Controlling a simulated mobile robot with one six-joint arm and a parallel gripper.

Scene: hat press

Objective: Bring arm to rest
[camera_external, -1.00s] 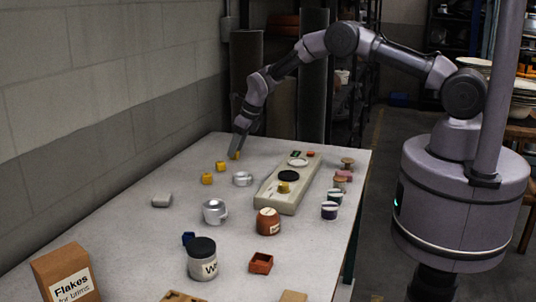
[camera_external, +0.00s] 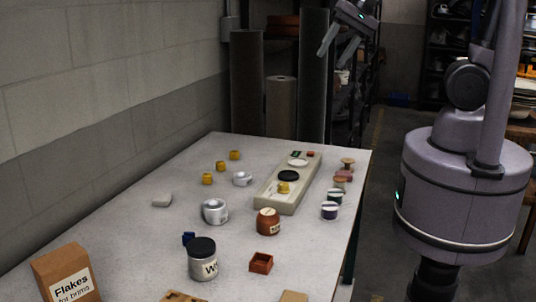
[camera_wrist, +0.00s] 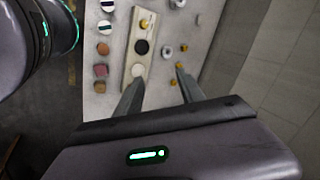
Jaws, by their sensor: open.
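My gripper (camera_external: 339,42) is raised in the air above and beyond the far end of the table, near the top of the external view. Its two fingers are spread apart with nothing between them. In the wrist view my gripper (camera_wrist: 158,92) points toward the table from above, with both fingers apart. My upper arm runs out of the top of the external view. No object touches the gripper.
The table (camera_external: 130,230) holds a cream press board (camera_external: 291,205), several yellow pieces (camera_external: 221,166), spools (camera_external: 347,163), a silver cup (camera_external: 215,211), jars (camera_external: 202,259) and a Flakes box (camera_external: 65,273). A wall stands left; dark rolls (camera_external: 247,80) stand behind.

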